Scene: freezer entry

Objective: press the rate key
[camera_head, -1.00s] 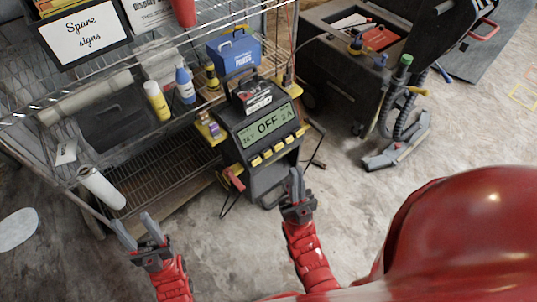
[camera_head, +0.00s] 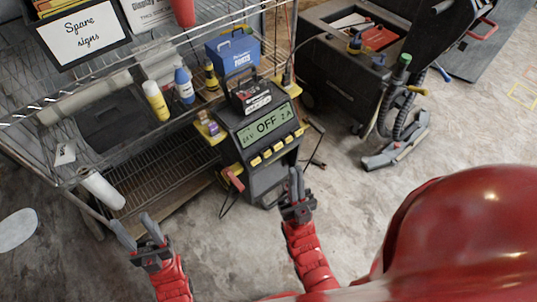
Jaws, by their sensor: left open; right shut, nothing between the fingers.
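A dark charger-like device (camera_head: 263,110) stands upright on the floor in front of the wire shelving. Its green display (camera_head: 266,125) reads OFF, with 24 V at its left and 2 A at its right. A row of several yellow keys (camera_head: 278,147) runs below the display; their labels are too small to read. My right gripper (camera_head: 296,183) is shut and empty, just below and in front of the key row in the picture, and appears apart from the keys. My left gripper (camera_head: 139,231) is open and empty over the floor at lower left, away from the device.
Wire shelving (camera_head: 150,135) with bottles, a blue box (camera_head: 233,54) and a spare signs bin (camera_head: 78,32) stands behind and left. A red clamp (camera_head: 235,180) with a cable hangs at the device's left side. A black cart (camera_head: 345,75) stands behind right. Floor between my grippers is clear.

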